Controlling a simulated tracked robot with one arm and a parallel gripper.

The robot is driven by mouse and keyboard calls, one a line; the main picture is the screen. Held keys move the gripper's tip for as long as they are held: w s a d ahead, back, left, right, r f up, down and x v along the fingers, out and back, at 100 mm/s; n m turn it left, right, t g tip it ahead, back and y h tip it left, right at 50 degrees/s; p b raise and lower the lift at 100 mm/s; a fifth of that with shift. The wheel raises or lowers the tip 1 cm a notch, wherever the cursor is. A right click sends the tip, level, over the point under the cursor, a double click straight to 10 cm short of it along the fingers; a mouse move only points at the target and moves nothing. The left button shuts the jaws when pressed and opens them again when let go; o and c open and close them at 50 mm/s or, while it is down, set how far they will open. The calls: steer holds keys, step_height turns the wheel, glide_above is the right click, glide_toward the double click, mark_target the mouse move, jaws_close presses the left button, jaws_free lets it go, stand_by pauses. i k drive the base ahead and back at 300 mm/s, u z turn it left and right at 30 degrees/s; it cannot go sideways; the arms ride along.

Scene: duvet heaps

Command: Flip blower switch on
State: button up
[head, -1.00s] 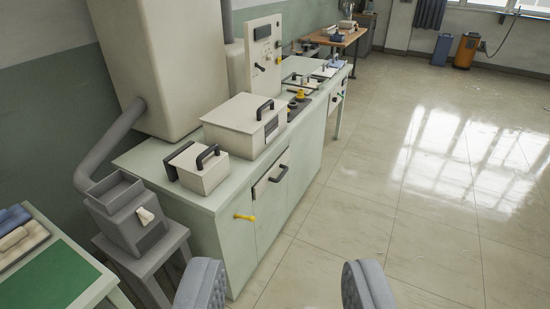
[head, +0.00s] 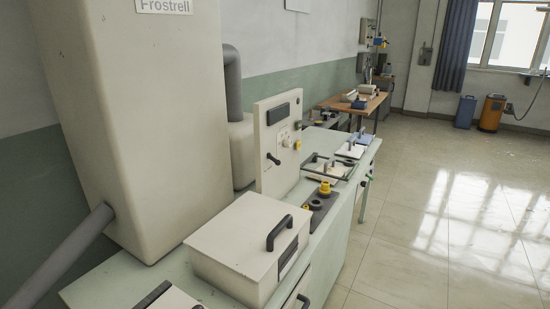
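An upright cream control panel (head: 268,183) stands on the long bench. It has a dark display at the top, a black lever (head: 273,158) on its front and a yellow knob (head: 297,145) at its right edge. I see no label marking any of these as the blower switch. A tall cream cabinet labelled "Frostrell" (head: 130,120) stands at the left, with a grey duct (head: 62,262) running down from it and out of the lower left. The duct's lower end is out of view. My gripper is not in view.
A cream lidded box (head: 235,240) with a black handle sits on the bench (head: 130,283) in front of the panel. Yellow-topped fittings (head: 325,188) and small trays lie beyond. The tiled floor (head: 430,220) is open at the right. A wooden table (head: 352,106) stands behind.

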mark_target(277, 163)
steer(key=z, duration=0.1)
steer(key=i, duration=0.55)
steer(key=z, duration=0.75)
steer(key=i, duration=2.15)
steer(key=u, duration=0.9)
